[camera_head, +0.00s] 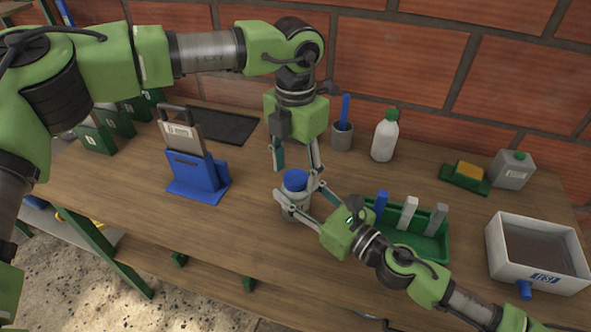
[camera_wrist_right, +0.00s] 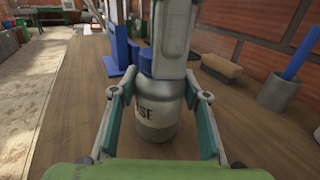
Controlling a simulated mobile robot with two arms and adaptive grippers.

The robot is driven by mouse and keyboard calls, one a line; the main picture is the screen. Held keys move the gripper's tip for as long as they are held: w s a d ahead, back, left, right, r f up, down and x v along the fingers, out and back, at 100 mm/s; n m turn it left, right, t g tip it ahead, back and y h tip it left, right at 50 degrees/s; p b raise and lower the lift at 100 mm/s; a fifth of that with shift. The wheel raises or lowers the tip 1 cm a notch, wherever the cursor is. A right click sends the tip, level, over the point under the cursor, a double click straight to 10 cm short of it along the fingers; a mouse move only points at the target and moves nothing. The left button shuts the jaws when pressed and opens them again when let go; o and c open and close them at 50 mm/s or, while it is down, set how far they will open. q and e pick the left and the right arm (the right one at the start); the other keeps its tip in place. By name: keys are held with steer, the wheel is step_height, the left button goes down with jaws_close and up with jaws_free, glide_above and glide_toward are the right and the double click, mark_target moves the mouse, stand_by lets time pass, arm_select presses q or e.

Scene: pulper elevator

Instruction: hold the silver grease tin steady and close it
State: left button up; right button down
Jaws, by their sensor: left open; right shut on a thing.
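The silver grease tin (camera_head: 296,209) stands upright on the wooden bench, with its blue lid (camera_head: 295,180) at its top. I cannot tell whether the lid is fully seated. My right gripper (camera_head: 298,194) comes from the right and is shut on the tin's body. In the right wrist view the tin (camera_wrist_right: 157,118) sits between the finger pads, with dark lettering on its side. My left gripper (camera_head: 297,165) points down from above, open, its fingers apart on either side above the lid. In the wrist view, a left finger hides part of the blue lid (camera_wrist_right: 146,61).
A green rack (camera_head: 425,247) with blue, white and grey pieces is right of the tin, near my right arm. A blue stand (camera_head: 199,180) is on the left. A white bottle (camera_head: 385,137) and a grey cup (camera_head: 341,136) stand behind. A white box (camera_head: 497,246) is far right.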

arm_select(q)
step_height(320, 180, up, 11)
steer(key=shift+r, duration=0.2)
arm_select(e)
steer(key=c, duration=1.1)
jaws_free()
steer(key=shift+v, duration=6)
steer(key=shift+r, duration=0.1)
